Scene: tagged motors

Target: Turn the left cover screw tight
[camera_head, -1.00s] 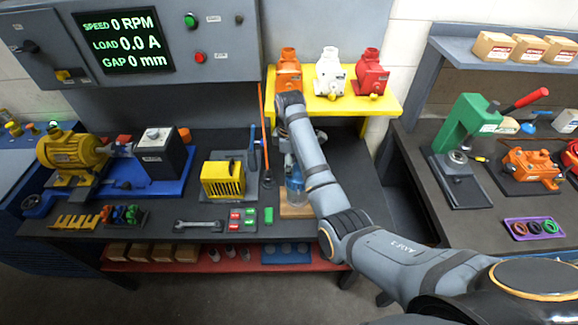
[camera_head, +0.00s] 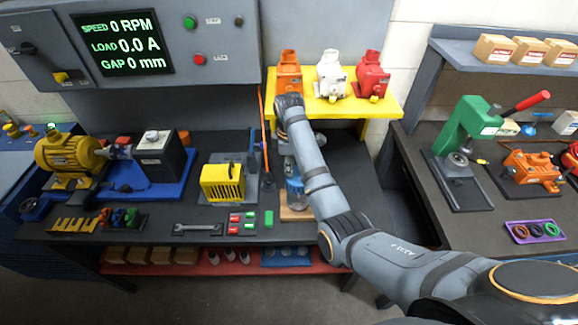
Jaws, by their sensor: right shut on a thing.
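My right arm comes in from the lower right, and its wrist bends down over the workbench. My right gripper (camera_head: 287,163) points down just above a blue, clear-looking unit (camera_head: 295,188) on a wooden base (camera_head: 293,212). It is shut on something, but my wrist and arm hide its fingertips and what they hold. I cannot make out the left cover screw. My left gripper is not in view.
A yellow motor (camera_head: 67,153) on a blue bed stands at the left. A yellow caged box (camera_head: 222,182), a wrench (camera_head: 197,227) and small red and green blocks lie nearby. A yellow shelf (camera_head: 340,106) holds three pumps. A green press (camera_head: 468,130) stands on the right bench.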

